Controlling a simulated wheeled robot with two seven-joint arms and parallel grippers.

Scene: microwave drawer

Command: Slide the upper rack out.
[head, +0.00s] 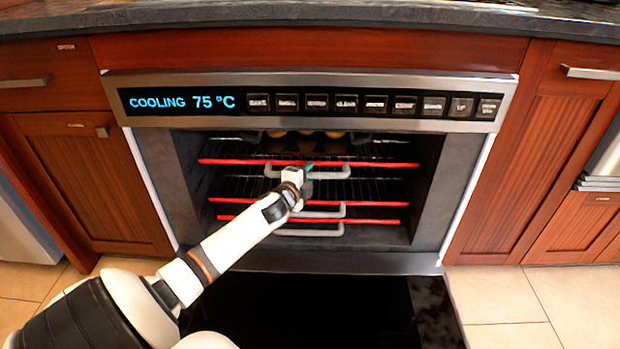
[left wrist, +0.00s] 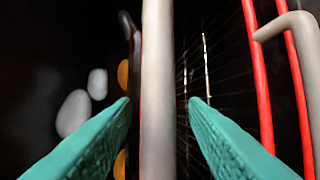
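The upper rack (head: 385,164) has a red front bar and a grey looped handle (head: 335,175). It sits inside the open oven, below the control panel. My left gripper (head: 307,166) is at this handle. In the left wrist view, its two teal fingers (left wrist: 158,104) stand apart with the grey handle bar (left wrist: 157,45) between them. Dark gaps show on both sides of the bar, so the fingers do not appear to press on it. The arm hides part of the handle in the head view. My right gripper is not in view.
A middle rack (head: 380,203) and a lower rack (head: 375,221), both with red bars and grey handles, lie below. Round yellowish items (head: 335,134) show above the upper rack. The opened dark door (head: 310,310) lies in front. Wooden cabinets (head: 500,150) flank the oven.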

